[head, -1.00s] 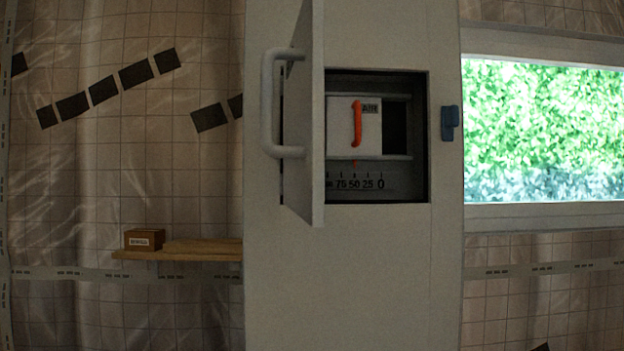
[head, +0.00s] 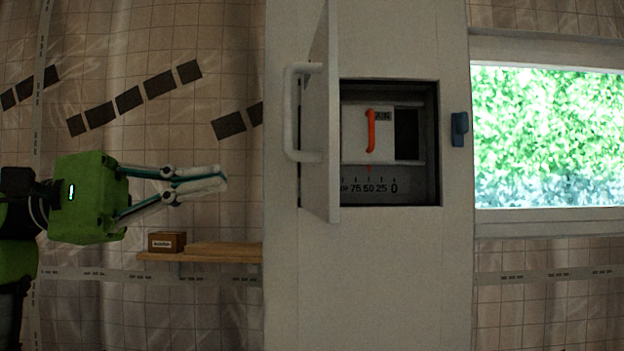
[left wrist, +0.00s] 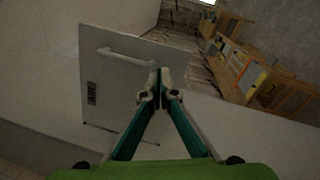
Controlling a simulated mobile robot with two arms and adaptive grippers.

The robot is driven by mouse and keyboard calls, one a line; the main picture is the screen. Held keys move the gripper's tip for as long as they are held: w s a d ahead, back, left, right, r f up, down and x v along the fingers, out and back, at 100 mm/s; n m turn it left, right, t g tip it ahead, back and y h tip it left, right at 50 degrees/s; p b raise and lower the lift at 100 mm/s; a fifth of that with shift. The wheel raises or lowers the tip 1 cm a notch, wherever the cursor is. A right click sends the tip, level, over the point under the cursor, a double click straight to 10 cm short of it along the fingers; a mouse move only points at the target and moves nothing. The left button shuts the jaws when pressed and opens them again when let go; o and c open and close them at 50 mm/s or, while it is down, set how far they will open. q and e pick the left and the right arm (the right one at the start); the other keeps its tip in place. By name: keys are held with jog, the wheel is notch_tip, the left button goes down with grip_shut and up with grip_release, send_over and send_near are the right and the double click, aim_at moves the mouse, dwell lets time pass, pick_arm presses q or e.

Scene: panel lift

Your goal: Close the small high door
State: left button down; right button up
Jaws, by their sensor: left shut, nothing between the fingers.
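The small high door (head: 321,125) stands open on the left side of a recess in a pale column, swung out toward me. Its light D-shaped handle (head: 290,112) is on the door's left-facing side. The open recess (head: 390,142) shows a red-orange lever (head: 371,130) and a number scale. My left gripper (head: 222,179) is shut and empty, left of the door and apart from the handle. In the left wrist view the door (left wrist: 110,85) and its handle (left wrist: 127,57) show beyond the gripper's fingertips (left wrist: 160,90). My right gripper is not in view.
A blue catch (head: 459,129) sits on the column right of the recess. A wooden shelf (head: 215,252) with a small brown box (head: 167,242) is below my left gripper. A bright window (head: 545,135) is at the right.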

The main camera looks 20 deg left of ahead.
pick_arm(q)
jog(key=s+a+m+t+y, duration=0.1)
jog(key=s+m+y, duration=0.1)
jog(key=s, duration=0.1)
jog(key=p, duration=0.5)
send_near(327, 179)
jog(key=x, duration=0.6)
jog(key=shift+s+r, duration=0.2)
jog(key=shift+w+d+f+t+y, duration=0.1)
jog(key=shift+w+d+t+y, duration=0.2)
jog(key=shift+d, duration=0.25)
